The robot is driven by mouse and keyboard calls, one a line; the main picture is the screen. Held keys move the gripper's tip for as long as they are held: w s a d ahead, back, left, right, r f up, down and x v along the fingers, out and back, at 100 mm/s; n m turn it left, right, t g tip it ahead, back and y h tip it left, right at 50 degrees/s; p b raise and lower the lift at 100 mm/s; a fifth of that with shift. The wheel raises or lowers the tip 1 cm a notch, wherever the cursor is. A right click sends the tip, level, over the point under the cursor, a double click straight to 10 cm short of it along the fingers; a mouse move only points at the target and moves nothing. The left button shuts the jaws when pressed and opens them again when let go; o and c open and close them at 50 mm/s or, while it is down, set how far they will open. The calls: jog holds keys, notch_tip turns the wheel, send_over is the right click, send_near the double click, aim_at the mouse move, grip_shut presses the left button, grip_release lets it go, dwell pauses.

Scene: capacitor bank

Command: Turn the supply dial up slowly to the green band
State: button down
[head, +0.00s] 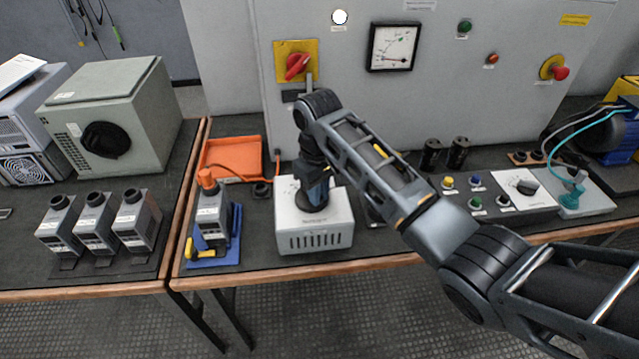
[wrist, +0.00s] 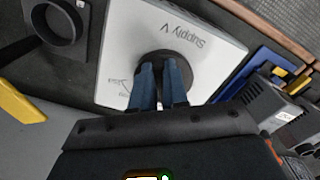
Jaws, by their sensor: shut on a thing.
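The supply box (head: 330,240) is a light grey case with front vents on the right bench. It also shows in the wrist view (wrist: 212,68), with "Supply V" printed on its top. The round black supply dial (wrist: 158,56) sits on that top. My gripper (wrist: 158,72) is shut on the dial from above; in the head view my gripper (head: 315,192) hides most of the dial. A white square meter (head: 392,46) is on the cabinet front, with a green arc at its upper part. Its needle reading is too small to tell.
A red switch (head: 297,66) on a yellow plate and a red emergency button (head: 558,71) are on the cabinet. An orange tray (head: 232,158) and a blue stand (head: 236,237) holding a grey capacitor are left of the box.

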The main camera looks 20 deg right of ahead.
jog(key=shift+m, duration=0.3)
jog(key=c, duration=1.1)
grip_release()
jog(key=shift+c, duration=0.2)
jog(key=shift+r, duration=0.1)
notch_tip(320, 180, up, 8)
jog(key=shift+f, duration=0.2)
dwell(0.7)
